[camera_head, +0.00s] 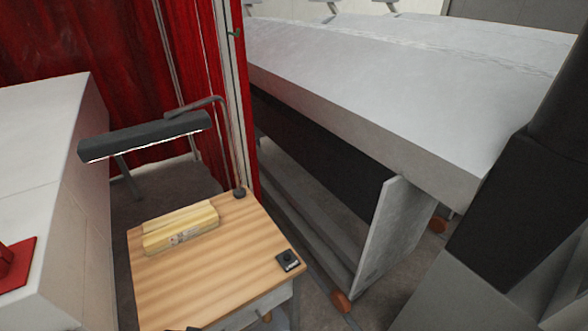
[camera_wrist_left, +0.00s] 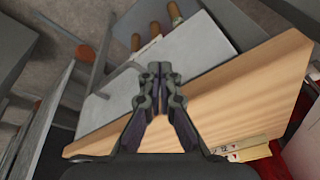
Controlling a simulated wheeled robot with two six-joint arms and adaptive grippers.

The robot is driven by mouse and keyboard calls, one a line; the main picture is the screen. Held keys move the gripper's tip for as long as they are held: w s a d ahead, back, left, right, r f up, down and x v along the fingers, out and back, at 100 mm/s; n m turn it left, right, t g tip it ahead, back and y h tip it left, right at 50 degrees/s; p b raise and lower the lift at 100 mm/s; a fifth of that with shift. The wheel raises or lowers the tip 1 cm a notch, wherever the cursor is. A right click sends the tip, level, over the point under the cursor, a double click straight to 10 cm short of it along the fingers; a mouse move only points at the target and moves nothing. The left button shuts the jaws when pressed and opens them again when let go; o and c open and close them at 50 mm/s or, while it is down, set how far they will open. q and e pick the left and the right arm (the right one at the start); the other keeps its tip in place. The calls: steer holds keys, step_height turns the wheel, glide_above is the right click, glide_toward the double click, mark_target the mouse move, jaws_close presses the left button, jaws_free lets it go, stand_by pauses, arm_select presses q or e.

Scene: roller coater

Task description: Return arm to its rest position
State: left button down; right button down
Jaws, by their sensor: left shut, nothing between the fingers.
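My left gripper (camera_wrist_left: 160,70) shows in the left wrist view with its two fingertips together, shut and empty. It is over the wooden table top (camera_wrist_left: 230,95) and a grey panel or drawer (camera_wrist_left: 205,45) beside it. The same small wooden table (camera_head: 200,275) stands at the lower middle of the head view. A small dark shape at the bottom edge there may be part of my left arm; I cannot tell. A dark arm link of mine fills the right side of the head view. My right gripper is not in view.
A pale yellow block (camera_head: 180,228), a black lamp (camera_head: 145,137) and a small black box (camera_head: 288,261) are on the table. A large grey machine (camera_head: 400,90) stands right, a white cabinet (camera_head: 45,150) left. Several brown-ended handles (camera_wrist_left: 155,28) lie near the grey panel.

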arm_select(q)
steer(key=s+a+f+g+b, duration=0.1)
steer(key=s+f, duration=0.3)
steer(key=f, duration=0.7)
steer(key=s+a+f+b, duration=0.15)
steer(key=s+f, duration=0.25)
steer(key=f, duration=0.8)
steer(key=s+f+b, duration=0.1)
steer(key=s+f, duration=1)
steer(key=s, duration=0.3)
steer(key=shift+s+g+b, duration=0.2)
steer(key=shift+g+b, duration=0.2)
steer(key=shift+f, duration=0.1)
steer(key=shift+n, duration=0.3)
